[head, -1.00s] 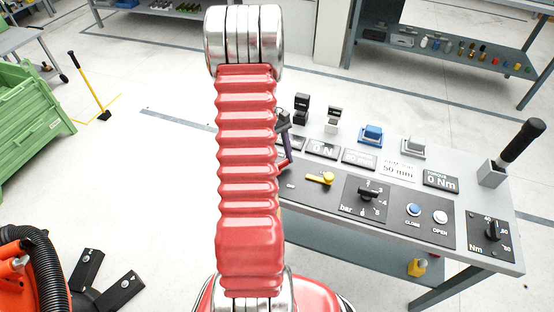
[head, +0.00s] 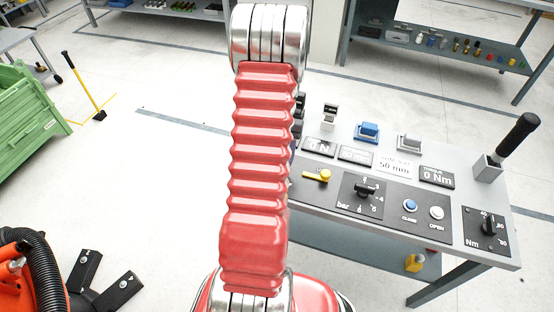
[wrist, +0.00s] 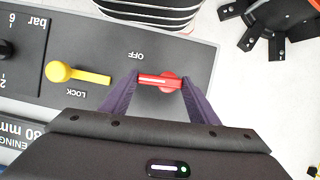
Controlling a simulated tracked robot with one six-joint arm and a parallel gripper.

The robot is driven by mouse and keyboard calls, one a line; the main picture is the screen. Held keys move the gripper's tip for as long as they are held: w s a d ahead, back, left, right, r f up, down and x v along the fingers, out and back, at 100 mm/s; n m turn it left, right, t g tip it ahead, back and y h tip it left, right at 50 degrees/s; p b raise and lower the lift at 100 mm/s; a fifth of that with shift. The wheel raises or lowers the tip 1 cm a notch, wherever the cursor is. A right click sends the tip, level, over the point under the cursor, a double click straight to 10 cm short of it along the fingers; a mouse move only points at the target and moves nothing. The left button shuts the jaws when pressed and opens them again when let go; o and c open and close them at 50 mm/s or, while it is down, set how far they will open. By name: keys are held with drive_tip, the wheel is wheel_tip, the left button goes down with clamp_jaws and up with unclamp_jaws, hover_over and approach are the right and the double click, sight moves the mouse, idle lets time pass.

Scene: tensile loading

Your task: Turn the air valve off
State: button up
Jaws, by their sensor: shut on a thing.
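The red air valve knob (wrist: 160,82), with a pale line along it, sits on the dark panel in the wrist view. It lies crosswise in the picture, below the upside-down word OFF. My gripper (wrist: 159,81) has its two purple fingers at either end of the knob and is shut on it. A yellow lever (wrist: 76,74) marked LOCK is to the left, apart from the fingers; it also shows in the head view (head: 317,175).
The grey bench (head: 400,262) carries a bar dial (head: 364,189), close and open buttons, an Nm dial (head: 488,227) and a black-handled lever (head: 515,142). A green crate (head: 38,115) stands on the left.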

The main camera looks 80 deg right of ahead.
drive_tip(key=shift+m, duration=0.5)
drive_tip(key=o, duration=1)
drive_tip(key=shift+o, duration=0.2)
drive_tip(key=v, duration=1.3)
drive_tip(key=shift+s+r, duration=0.3)
drive_tip(key=shift+s, duration=0.05)
drive_tip(key=shift+d, duration=0.2)
